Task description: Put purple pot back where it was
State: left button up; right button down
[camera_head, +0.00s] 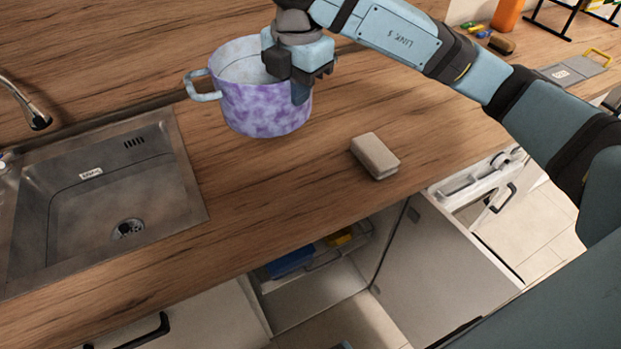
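The purple pot (262,106) is mottled purple and pale lilac, with a loop handle on its left side. It appears upright, over the wooden worktop to the right of the sink; I cannot tell whether it rests on the worktop or is slightly raised. My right gripper (300,88) is at the pot's right rim, with a dark finger against the outside of the wall. The pot's right handle is hidden behind the gripper, and I cannot see whether the fingers are closed on it. My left gripper is not in view.
A steel sink (105,195) with a tap (38,120) is at the left. A beige sponge-like block (374,156) lies on the worktop (240,215) right of centre. Below, an open cabinet holds a blue item (290,261). Its white door (440,270) stands open.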

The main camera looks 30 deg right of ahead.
jog(key=shift+s+d+f+b, duration=0.1)
jog(key=shift+d+f+b, duration=0.1)
jog(key=shift+f, duration=3.05)
jog(key=shift+s+d+f+b, duration=0.15)
jog(key=shift+d+f, duration=0.05)
jog(key=shift+f, duration=3.1)
jog(key=shift+s+d+f+b, duration=0.1)
jog(key=shift+d+f+b, duration=0.1)
jog(key=shift+f, duration=3.05)
jog(key=shift+f, duration=0.15)
jog(key=c, duration=1.4)
grip_release()
jog(key=shift+o, duration=0.2)
